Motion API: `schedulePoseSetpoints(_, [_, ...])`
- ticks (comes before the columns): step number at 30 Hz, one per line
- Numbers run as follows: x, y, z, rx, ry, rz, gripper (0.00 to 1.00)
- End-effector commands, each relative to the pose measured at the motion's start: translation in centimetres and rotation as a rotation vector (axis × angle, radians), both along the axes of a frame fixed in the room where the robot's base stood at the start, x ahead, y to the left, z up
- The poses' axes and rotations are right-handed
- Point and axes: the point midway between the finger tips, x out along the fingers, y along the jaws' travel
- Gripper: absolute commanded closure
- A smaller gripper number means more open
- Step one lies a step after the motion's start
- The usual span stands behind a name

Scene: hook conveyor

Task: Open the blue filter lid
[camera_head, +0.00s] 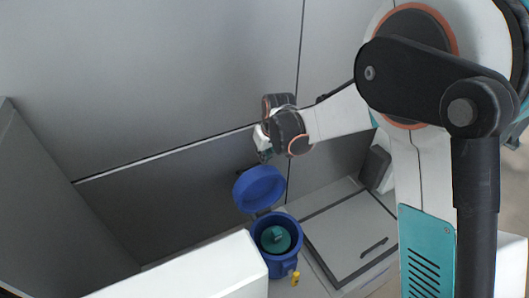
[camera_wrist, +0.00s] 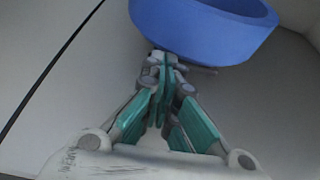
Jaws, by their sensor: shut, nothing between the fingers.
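The blue filter lid (camera_head: 259,187) stands tilted up and back over the blue filter housing (camera_head: 266,262). The housing is open at the top, and a teal part (camera_head: 275,239) shows inside it. My gripper (camera_head: 263,156) is just above the lid in the head view, partly hidden by my wrist. In the wrist view, my gripper (camera_wrist: 163,62) is shut with its fingers together and empty. The blue lid (camera_wrist: 205,28) fills the top of that view, just beyond the fingertips. I cannot tell whether they touch it.
A grey hatch panel (camera_head: 345,232) with a dark handle (camera_head: 374,247) lies right of the housing. A small yellow part (camera_head: 296,278) is at the housing's lower right. A white block (camera_head: 195,275) stands at front left. Grey walls (camera_head: 150,80) rise behind.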

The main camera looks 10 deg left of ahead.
Motion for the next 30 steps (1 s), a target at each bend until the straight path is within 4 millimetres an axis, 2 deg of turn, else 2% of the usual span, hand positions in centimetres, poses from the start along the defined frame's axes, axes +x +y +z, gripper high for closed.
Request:
schedulePoseSetpoints(10, [-0.5, -0.4, 0.0, 0.014, -0.017, -0.001, 1.0])
schedulePoseSetpoints(24, [-4.5, -3.5, 0.5, 0.145, -0.191, -0.001, 1.0])
schedulePoseSetpoints(30, [-5.4, -4.1, 0.7, 0.177, -0.234, -0.001, 1.0])
